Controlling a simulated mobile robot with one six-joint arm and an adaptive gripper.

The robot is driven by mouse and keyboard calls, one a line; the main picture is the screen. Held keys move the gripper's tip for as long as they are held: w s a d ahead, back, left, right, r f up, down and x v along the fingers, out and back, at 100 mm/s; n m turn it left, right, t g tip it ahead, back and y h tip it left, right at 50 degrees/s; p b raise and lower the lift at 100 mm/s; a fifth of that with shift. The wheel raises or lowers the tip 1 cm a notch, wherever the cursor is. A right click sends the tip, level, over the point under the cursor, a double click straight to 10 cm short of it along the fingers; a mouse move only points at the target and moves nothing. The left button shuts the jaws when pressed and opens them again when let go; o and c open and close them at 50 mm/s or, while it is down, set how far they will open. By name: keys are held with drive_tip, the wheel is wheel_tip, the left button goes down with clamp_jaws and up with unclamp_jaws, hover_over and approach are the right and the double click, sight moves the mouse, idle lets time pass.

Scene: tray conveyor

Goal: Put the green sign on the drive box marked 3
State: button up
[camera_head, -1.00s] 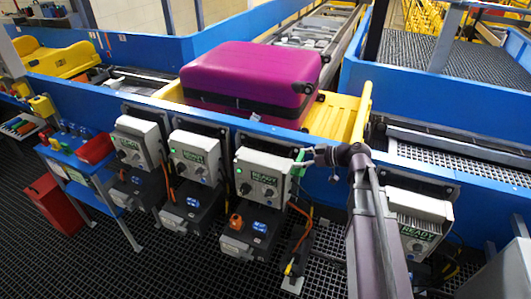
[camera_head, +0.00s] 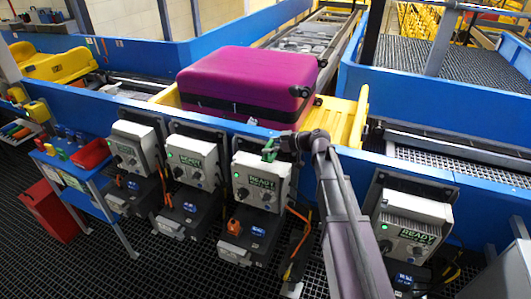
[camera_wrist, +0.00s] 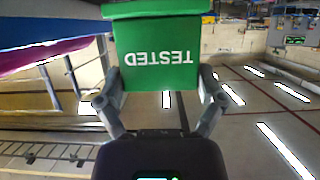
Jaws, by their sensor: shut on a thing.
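My gripper (camera_wrist: 160,98) is shut on the green sign (camera_wrist: 160,55), which reads TESTED upside down in the wrist view. In the head view the green sign (camera_head: 269,150) is a small patch at the tip of my gripper (camera_head: 279,146). It appears at the upper part of the third drive box from the left (camera_head: 262,182); whether they touch I cannot tell. That box has a READY label, a lit green lamp and a dial. Similar boxes stand at the left (camera_head: 133,146), second from left (camera_head: 191,158) and right (camera_head: 410,222). Their numbers are not legible.
A magenta suitcase (camera_head: 247,80) lies in a yellow tray (camera_head: 340,120) behind the blue conveyor wall (camera_head: 445,180). An orange padlock-like piece (camera_head: 235,226) and hanging cables are below the third box. A blue cart (camera_head: 95,190) stands at the left.

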drive_tip(key=shift+w+a, duration=0.35)
drive_tip(key=shift+w, duration=0.05)
drive_tip(key=shift+a+f+b, duration=0.1)
drive_tip(key=shift+f+b, duration=1.75)
drive_tip(key=shift+f, duration=0.25)
drive_tip(key=o, duration=0.9)
drive_tip(key=shift+r, duration=0.1)
drive_tip(key=shift+r, duration=0.2)
